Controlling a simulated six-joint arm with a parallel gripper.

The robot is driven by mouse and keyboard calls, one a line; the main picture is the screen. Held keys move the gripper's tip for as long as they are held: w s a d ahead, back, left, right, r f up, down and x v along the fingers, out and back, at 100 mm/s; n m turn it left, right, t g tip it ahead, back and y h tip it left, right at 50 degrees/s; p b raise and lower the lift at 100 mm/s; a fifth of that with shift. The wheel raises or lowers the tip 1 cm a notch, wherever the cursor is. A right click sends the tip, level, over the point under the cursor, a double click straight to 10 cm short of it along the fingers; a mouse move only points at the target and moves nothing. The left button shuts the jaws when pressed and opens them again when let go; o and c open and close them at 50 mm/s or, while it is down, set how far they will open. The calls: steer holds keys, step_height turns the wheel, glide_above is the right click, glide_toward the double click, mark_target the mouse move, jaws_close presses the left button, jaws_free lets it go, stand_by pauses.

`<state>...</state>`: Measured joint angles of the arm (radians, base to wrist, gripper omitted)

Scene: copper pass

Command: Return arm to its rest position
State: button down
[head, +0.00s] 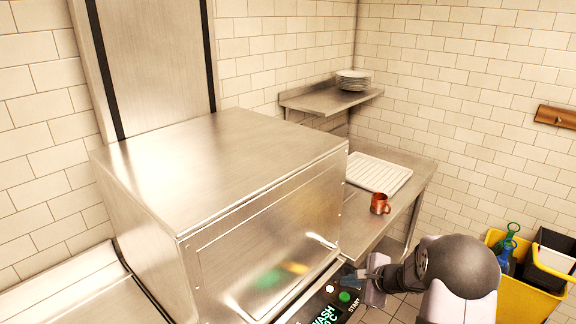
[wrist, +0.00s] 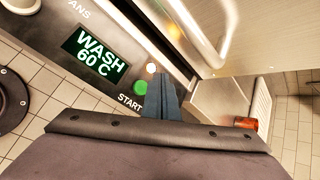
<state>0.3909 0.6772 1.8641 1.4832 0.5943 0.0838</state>
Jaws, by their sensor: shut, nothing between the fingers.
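My gripper (head: 375,272) is shut and empty. In the head view it is beside the front control panel of the steel dishwasher (head: 230,170), close to the green START button (head: 344,296). In the wrist view the closed fingers (wrist: 162,98) lie just right of the green START button (wrist: 140,87). The panel's display (wrist: 95,53) reads WASH 60 C. I cannot tell whether the fingertips touch the panel. The dishwasher's hood is down.
A copper mug (head: 380,204) stands on the steel side table (head: 408,175), in front of a white rack (head: 378,172). Plates (head: 353,80) are stacked on the wall shelf (head: 325,98). A yellow cart (head: 530,285) with bottles stands at the right. Tiled floor lies below the panel.

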steer(key=s+a+f+n+g, duration=0.25)
steer(key=s+n+g, duration=0.2)
steer(key=s, duration=0.75)
steer(key=s+a+f+n+g, duration=0.2)
steer(key=s+f+n+g, duration=0.25)
steer(key=s, duration=0.65)
steer(key=s+d+r+n+g+h, duration=0.1)
steer(key=s+r+n+h, duration=0.1)
steer(key=s+r+n, duration=0.3)
steer(key=s+r+n+h, duration=0.1)
steer(key=s+n+h, duration=0.15)
steer(key=s, duration=0.45)
steer(key=w+a+r+n+t, duration=0.2)
steer(key=w+a+r+n, duration=0.1)
steer(key=r, duration=0.2)
steer(key=shift+w+a+r+n, duration=0.15)
steer(key=shift+w+a+n, duration=0.1)
steer(key=shift+n, duration=0.1)
stand_by(3.7)
